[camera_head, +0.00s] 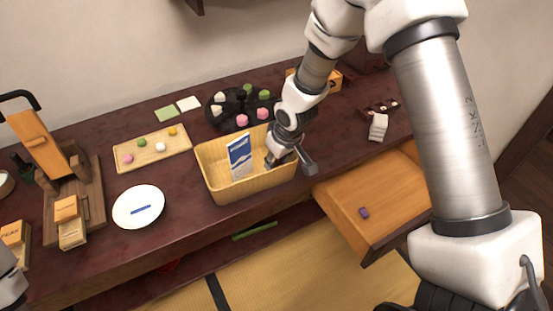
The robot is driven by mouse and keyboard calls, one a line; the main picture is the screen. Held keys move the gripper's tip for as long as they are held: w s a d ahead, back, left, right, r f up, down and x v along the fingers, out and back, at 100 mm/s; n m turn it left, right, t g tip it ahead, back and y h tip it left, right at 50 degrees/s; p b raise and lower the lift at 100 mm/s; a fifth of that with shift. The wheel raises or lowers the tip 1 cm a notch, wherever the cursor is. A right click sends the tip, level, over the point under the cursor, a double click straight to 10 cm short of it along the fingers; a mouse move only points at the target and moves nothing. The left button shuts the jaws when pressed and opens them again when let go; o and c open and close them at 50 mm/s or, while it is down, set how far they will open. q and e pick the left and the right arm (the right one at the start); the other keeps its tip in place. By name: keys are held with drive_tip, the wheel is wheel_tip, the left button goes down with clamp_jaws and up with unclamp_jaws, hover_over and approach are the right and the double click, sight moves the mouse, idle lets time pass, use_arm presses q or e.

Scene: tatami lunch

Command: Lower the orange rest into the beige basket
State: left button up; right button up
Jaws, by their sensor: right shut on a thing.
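The beige basket (222,188) stands at the table's front edge, in the middle of the view. A blue and white packet (241,155) stands upright inside it. My right gripper (287,161) is over the right end of the basket, pointing down. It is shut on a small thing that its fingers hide. I take this to be the orange rest, but I cannot make out its colour or shape. How far it is above the basket floor is unclear. My left gripper is not in view; only a white part of my left arm shows at the lower left edge.
An open drawer (335,205) with a purple piece (364,212) juts out right of the basket. A sweets tray (128,162) and a dark round tray (214,125) lie behind.

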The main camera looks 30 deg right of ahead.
drive_tip(key=shift+f+b, duration=1.1)
idle(0.3)
drive_tip(key=o, duration=1)
drive_tip(key=v, duration=1.2)
drive_tip(key=shift+f, duration=0.1)
